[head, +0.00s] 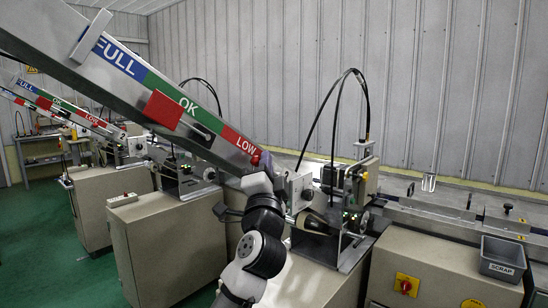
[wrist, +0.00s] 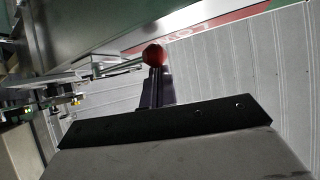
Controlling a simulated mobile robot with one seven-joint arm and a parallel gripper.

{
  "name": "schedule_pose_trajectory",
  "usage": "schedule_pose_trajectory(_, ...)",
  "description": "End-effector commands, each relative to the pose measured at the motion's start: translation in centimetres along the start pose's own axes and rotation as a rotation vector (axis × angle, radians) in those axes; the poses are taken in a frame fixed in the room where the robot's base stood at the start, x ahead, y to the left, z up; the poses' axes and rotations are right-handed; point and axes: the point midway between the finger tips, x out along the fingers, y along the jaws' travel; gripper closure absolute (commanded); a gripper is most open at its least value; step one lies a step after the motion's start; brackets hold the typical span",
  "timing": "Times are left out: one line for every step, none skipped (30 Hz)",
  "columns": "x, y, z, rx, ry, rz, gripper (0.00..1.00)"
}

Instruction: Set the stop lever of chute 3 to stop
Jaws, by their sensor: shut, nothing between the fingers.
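The nearest chute (head: 150,85), a sloping metal channel with blue FULL, green OK and red LOW bands, runs down to the right; I see no number on it. Its stop lever ends in a red ball knob (head: 262,158) near the chute's low end. In the wrist view the red knob (wrist: 154,54) shows at the tips of my gripper (wrist: 156,72). The fingers are shut with nothing between them; they touch or nearly touch the knob, I cannot tell which. In the head view my arm hides the gripper and most of the lever.
A machine with cables and a roller (head: 312,222) stands just right of my arm. A grey SCRAP bin (head: 502,258) and a red switch (head: 406,285) on a cabinet are at right. More chutes (head: 60,105) and cabinets stand at left. Green floor is free at lower left.

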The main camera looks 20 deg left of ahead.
Motion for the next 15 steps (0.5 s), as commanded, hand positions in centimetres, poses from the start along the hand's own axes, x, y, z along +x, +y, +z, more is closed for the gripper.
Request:
schedule_pose_trajectory(-0.03, -0.01, 0.06, 0.0, 0.0, 0.0, 1.0)
schedule_pose_trajectory(-0.05, 0.0, 0.07, 0.0, 0.0, 0.0, 1.0)
schedule_pose_trajectory(-0.05, 0.0, 0.07, 0.0, 0.0, 0.0, 1.0)
schedule_pose_trajectory(-0.06, 0.0, 0.07, 0.0, 0.0, 0.0, 1.0)
schedule_pose_trajectory(-0.06, 0.0, 0.06, 0.0, 0.001, 0.0, 1.0)
schedule_pose_trajectory(-0.06, 0.0, 0.06, 0.0, 0.001, 0.0, 1.0)
schedule_pose_trajectory(-0.05, 0.0, 0.06, 0.0, 0.0, 0.0, 1.0)
schedule_pose_trajectory(-0.05, 0.0, 0.05, 0.0, 0.001, 0.0, 1.0)
schedule_pose_trajectory(-0.06, 0.01, 0.05, 0.0, 0.001, -0.001, 1.0)
schedule_pose_trajectory(-0.08, 0.03, 0.06, 0.0, 0.001, -0.001, 1.0)
schedule_pose_trajectory(-0.1, 0.06, 0.07, -0.001, 0.001, -0.002, 1.0)
schedule_pose_trajectory(-0.15, 0.12, 0.08, -0.003, 0.001, -0.004, 1.0)
schedule_pose_trajectory(-0.19, 0.19, 0.11, -0.004, 0.001, -0.007, 1.0)
schedule_pose_trajectory(-0.25, 0.26, 0.13, -0.007, 0.001, -0.01, 1.0)
schedule_pose_trajectory(-0.35, 0.38, 0.19, -0.011, 0.001, -0.016, 1.0)
